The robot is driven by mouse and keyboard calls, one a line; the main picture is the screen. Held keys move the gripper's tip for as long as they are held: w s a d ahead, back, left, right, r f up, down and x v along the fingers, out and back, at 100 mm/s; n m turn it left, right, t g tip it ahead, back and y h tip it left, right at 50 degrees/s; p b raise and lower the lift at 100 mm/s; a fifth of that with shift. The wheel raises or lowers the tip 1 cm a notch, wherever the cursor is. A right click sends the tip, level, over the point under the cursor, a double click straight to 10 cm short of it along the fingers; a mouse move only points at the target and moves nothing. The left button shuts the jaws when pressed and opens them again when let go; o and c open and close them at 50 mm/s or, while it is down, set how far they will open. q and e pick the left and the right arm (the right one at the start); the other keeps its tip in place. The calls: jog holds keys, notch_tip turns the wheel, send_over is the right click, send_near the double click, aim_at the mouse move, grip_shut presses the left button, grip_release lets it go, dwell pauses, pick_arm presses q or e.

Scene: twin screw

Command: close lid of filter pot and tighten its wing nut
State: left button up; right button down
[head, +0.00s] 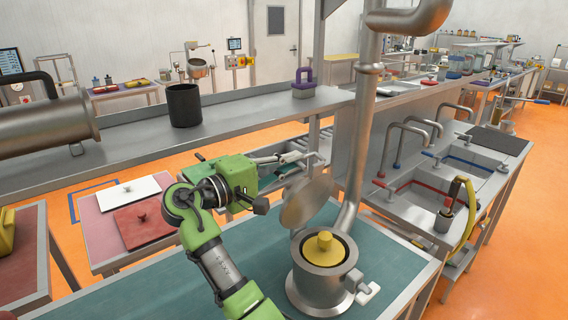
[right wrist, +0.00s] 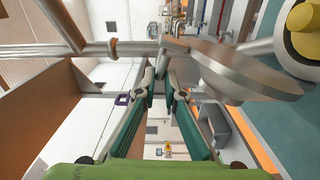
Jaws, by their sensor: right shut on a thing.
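The filter pot (head: 312,290) is a steel cylinder on the teal mat, with a yellow knobbed insert (head: 325,250) in its mouth. Its round metal lid (head: 308,203) stands open, tilted up at the pot's back; it also shows nearly edge-on in the right wrist view (right wrist: 240,72). A pale wing nut (head: 368,293) sticks out at the pot's right side. My right gripper (head: 303,160) is above the lid, its fingers (right wrist: 161,82) closed at the lid's outer end; the exact contact is hard to see. My left gripper is out of view.
A thick steel pipe (head: 352,150) rises close behind the pot and lid. A shelf (head: 235,118) with a black container (head: 184,105) runs behind my arm. Sinks with taps (head: 430,190) stand to the right. The teal mat (head: 195,285) is clear left of the pot.

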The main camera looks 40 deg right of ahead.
jog(key=shift+s, duration=0.2)
jog(key=c, duration=2.4)
grip_release()
jog(key=shift+c, duration=0.2)
jog(key=shift+s, duration=0.1)
jog(key=a, duration=0.7)
jog(key=shift+s+a, duration=0.25)
jog(key=shift+a, duration=0.05)
